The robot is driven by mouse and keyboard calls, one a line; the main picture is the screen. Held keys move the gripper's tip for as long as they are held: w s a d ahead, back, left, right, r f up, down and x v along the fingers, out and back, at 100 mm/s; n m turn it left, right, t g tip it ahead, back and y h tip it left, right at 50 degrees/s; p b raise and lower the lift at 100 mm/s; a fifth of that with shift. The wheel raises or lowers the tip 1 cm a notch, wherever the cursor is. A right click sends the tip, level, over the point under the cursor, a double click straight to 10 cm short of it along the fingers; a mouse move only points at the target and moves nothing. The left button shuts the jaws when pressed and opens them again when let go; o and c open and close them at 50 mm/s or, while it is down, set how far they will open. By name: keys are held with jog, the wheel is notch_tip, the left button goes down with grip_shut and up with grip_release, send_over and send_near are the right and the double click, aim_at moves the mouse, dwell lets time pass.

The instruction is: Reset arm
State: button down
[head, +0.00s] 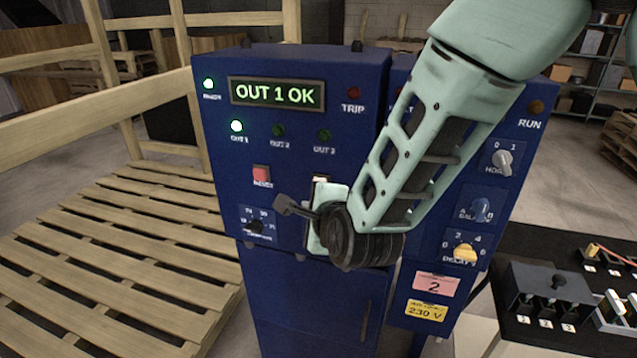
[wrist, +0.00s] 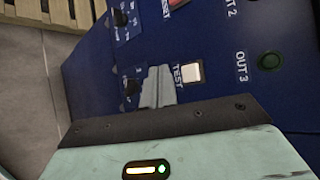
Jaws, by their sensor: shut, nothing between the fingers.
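My gripper (head: 284,206) is in front of the blue control cabinet (head: 310,80), pointing left past the front panel in the head view. In the wrist view its grey fingers (wrist: 158,76) are together and empty. They overlap the panel just beside the white TEST button (wrist: 191,72); I cannot tell whether they touch it. My pale green arm comes down from the upper right and covers the middle of the panel. The display (head: 277,93) reads OUT 1 OK. The OUT 1 lamp (head: 236,126) is lit; the OUT 2 and OUT 3 lamps look dark.
A red RESET button (head: 261,174) and a dark knob (head: 255,226) are left of my gripper. Grey, blue and yellow (head: 465,253) knobs are on the right panel. A wooden pallet structure (head: 130,235) stands left. A black switch box (head: 548,298) is at lower right.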

jog(key=s+d+n+g+h+b, duration=0.1)
jog(key=s+d+n+g, duration=0.3)
jog(key=s+n, duration=0.4)
jog(key=s+d+n+g+h, duration=0.1)
jog(key=s+d+n+g, duration=0.3)
jog(key=s+n, duration=0.5)
jog(key=s+d+n+g+h+b, duration=0.1)
jog(key=s+d+n+g, duration=0.3)
jog(key=s+n, duration=0.4)
jog(key=s+d, duration=0.1)
jog(key=s, duration=0.2)
jog(key=shift+s+d+h+b, duration=0.2)
jog(key=shift+d+h+b, duration=0.1)
jog(key=shift+h, duration=0.1)
